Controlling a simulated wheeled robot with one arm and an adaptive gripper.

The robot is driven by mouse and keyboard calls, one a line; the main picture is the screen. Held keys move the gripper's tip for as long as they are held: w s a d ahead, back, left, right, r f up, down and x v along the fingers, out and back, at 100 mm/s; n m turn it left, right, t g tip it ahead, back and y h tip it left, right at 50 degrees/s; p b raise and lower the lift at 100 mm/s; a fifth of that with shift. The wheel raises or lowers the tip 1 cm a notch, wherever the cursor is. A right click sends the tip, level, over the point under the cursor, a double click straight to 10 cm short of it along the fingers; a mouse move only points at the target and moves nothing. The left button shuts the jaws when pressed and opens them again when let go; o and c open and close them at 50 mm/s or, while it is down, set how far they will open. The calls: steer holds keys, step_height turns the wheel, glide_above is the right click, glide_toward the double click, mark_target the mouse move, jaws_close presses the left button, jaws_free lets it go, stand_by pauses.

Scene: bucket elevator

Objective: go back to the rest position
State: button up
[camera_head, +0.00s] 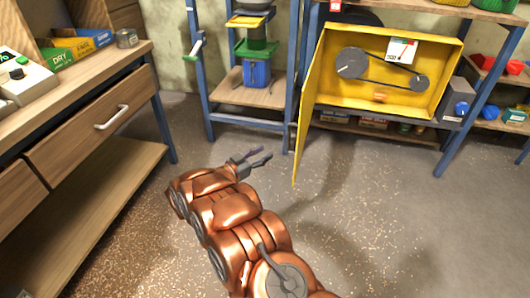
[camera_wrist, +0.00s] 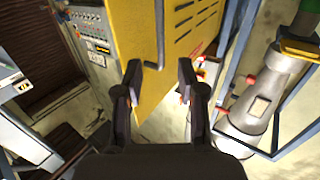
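My gripper (camera_head: 252,160) is at the end of my copper-coloured arm, over the open floor in the head view. Its two dark fingers are spread apart with nothing between them. In the wrist view my gripper (camera_wrist: 160,82) is also open, and a yellow panel (camera_wrist: 145,45) lies beyond the fingertips. In the head view a yellow cabinet (camera_head: 382,103) with a belt and two pulleys (camera_head: 385,68) stands behind my gripper. Its door (camera_head: 309,105) hangs open toward the left. My gripper appears apart from the door.
A wooden workbench (camera_head: 85,110) with a drawer stands at the left. A blue-framed stand (camera_head: 205,75) holds a blue bucket (camera_head: 256,73) and a green part. A shelf with red and blue items (camera_head: 500,65) is at the right. The floor (camera_head: 400,210) at right front is clear.

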stand_by(0.3)
steer(key=w+a+r+n+t+y, duration=0.2)
steer(key=w+a+r+n+y, duration=0.2)
steer(key=w+a+r+y, duration=0.55)
steer(key=s+r+n+g+y, duration=0.4)
steer(key=s+r+n+y, duration=0.1)
steer(key=s+y, duration=0.5)
steer(key=s+d+f+g+h, duration=0.15)
steer(key=s+d+g, duration=0.25)
steer(key=s+d, duration=0.9)
steer(key=s+d+f+g+h, duration=0.1)
steer(key=s+d+g+h, duration=0.4)
steer(key=s, duration=1.4)
steer(key=s+d+f+g, duration=0.1)
steer(key=s+d+g, duration=0.3)
steer(key=s+d, duration=1.05)
step_height(320, 180, up, 27)
steer(key=s+a+t+p, duration=0.1)
steer(key=s+p, duration=0.1)
steer(key=p, duration=2.3)
steer(key=shift+a, duration=0.35)
